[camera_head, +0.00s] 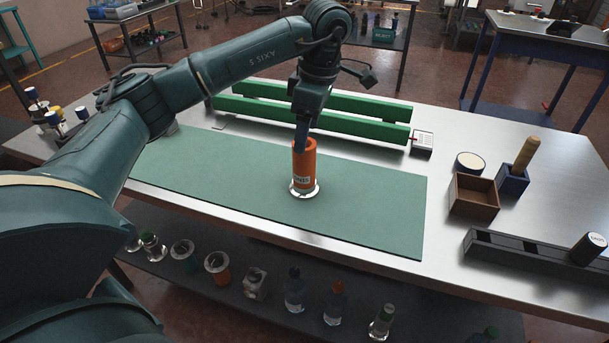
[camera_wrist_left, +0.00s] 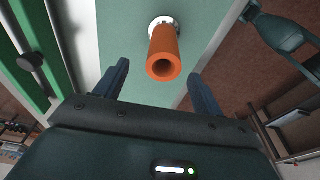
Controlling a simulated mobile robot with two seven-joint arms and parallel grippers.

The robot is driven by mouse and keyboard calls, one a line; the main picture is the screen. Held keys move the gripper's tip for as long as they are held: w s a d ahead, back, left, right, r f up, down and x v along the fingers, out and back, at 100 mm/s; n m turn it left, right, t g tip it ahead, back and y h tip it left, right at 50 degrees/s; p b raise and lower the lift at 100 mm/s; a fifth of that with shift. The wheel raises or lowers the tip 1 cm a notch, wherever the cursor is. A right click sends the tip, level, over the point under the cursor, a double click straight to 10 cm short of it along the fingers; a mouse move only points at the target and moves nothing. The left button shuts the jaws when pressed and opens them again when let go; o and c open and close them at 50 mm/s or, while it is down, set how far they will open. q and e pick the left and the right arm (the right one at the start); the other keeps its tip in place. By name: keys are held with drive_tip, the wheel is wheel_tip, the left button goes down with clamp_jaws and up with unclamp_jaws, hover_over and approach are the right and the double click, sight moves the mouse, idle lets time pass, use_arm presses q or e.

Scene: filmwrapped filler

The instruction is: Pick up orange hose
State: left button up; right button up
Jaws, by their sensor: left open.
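The orange hose (camera_head: 306,165) stands upright on the green mat (camera_head: 380,200), with a clear or white ring round its foot. In the left wrist view the hose (camera_wrist_left: 164,52) shows its hollow end toward the camera. My left gripper (camera_head: 302,138) is above and at the top of the hose in the head view. In the wrist view the left gripper (camera_wrist_left: 158,85) is open, its two fingers apart on either side of the hose's line. I cannot tell whether a finger touches it. My right gripper is in neither view.
Green rails (camera_head: 330,115) lie behind the mat. A brown wooden box (camera_head: 473,195), a blue block with a wooden peg (camera_head: 514,178) and a dark slotted tray (camera_head: 520,258) stand at right. Several bottles and rings sit on the lower shelf (camera_head: 220,290). The mat's right part is clear.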

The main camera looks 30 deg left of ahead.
sight(303, 156)
use_arm(q)
drive_tip(key=shift+s+a+f+p, duration=0.1)
drive_tip(key=shift+f+p, duration=0.1)
drive_tip(key=shift+f, duration=0.95)
drive_tip(key=shift+s+a+f+p, duration=0.15)
drive_tip(key=shift+f, duration=1.05)
drive_tip(key=shift+s+a+f+p, duration=0.1)
drive_tip(key=shift+f+p, duration=0.1)
drive_tip(key=shift+f, duration=0.95)
drive_tip(key=shift+c, duration=0.4)
drive_tip(key=c, duration=1.4)
drive_tip(key=shift+r, duration=0.1)
